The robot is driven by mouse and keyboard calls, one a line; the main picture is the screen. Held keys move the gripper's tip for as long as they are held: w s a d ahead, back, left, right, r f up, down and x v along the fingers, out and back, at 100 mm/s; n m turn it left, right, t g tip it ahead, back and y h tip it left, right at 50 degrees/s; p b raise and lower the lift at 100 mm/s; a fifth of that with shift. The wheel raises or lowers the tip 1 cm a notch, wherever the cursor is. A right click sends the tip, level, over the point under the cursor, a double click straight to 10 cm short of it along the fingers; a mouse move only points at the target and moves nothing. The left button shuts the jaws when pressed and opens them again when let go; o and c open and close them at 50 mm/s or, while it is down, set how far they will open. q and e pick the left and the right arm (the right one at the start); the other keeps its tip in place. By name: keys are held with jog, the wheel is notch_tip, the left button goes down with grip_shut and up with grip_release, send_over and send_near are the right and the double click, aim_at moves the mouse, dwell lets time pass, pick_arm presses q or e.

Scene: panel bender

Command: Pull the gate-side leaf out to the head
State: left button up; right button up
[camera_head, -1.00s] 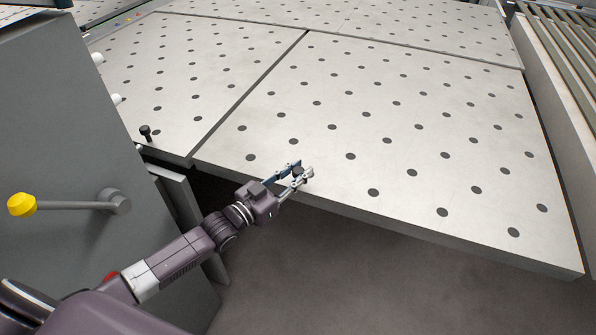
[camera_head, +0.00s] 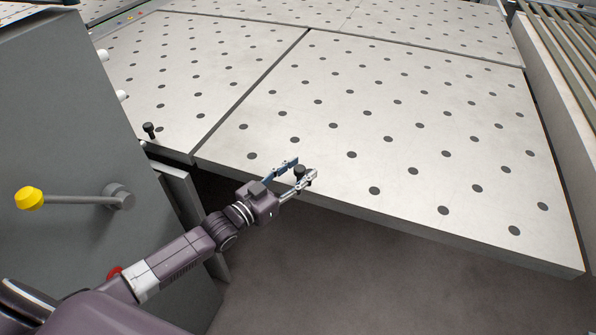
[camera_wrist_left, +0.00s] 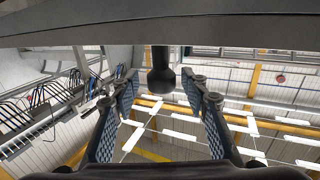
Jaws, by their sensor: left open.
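Two pale, dotted table leaves lie side by side in the head view. The wide front leaf (camera_head: 400,125) is on the right; the left leaf (camera_head: 185,85) is beside it across a narrow gap. A small dark knob (camera_head: 299,172) stands at the front edge of the wide leaf. My left gripper (camera_head: 305,168) is open, with one finger on either side of this knob. In the left wrist view the knob (camera_wrist_left: 161,75) sits between the spread fingers, apart from both. My right gripper is not in view.
A second dark knob (camera_head: 149,129) stands at the left leaf's front corner. A grey cabinet (camera_head: 60,130) with a yellow-tipped lever (camera_head: 29,198) is at the left. A roller conveyor (camera_head: 565,50) runs along the right. The dark floor (camera_head: 350,285) before the leaf is clear.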

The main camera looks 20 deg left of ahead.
pick_arm(q)
jog(key=shift+s+a+f, duration=0.1)
jog(key=shift+s+a, duration=0.05)
jog(key=shift+s, duration=0.15)
jog(key=v, duration=1.1)
jog(key=shift+s, duration=0.25)
jog(key=shift+a, duration=0.15)
